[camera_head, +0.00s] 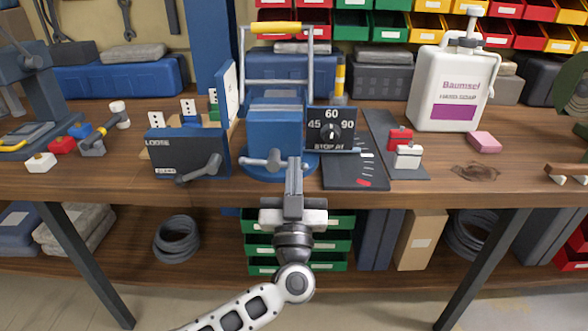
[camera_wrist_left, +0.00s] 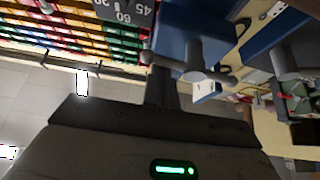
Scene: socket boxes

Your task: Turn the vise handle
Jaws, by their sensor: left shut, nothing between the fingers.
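A blue block-shaped vise (camera_head: 273,133) stands at the table's front middle. Its grey handle (camera_head: 262,160), a short bar with rounded ends, sticks out of the front; it also shows in the left wrist view (camera_wrist_left: 194,72). My left gripper (camera_head: 294,162) is shut and empty. It points up at the table edge, just right of the handle. In the left wrist view its dark fingers (camera_wrist_left: 160,85) are close beside the handle; I cannot tell whether they touch. My right gripper is not in view.
A dark panel marked LOOSE (camera_head: 183,150) with a grey lever (camera_head: 200,170) stands left of the vise. A black angle sign (camera_head: 331,130) with 45, 60 and 90 stands right. A soap bottle (camera_head: 447,88) is farther right.

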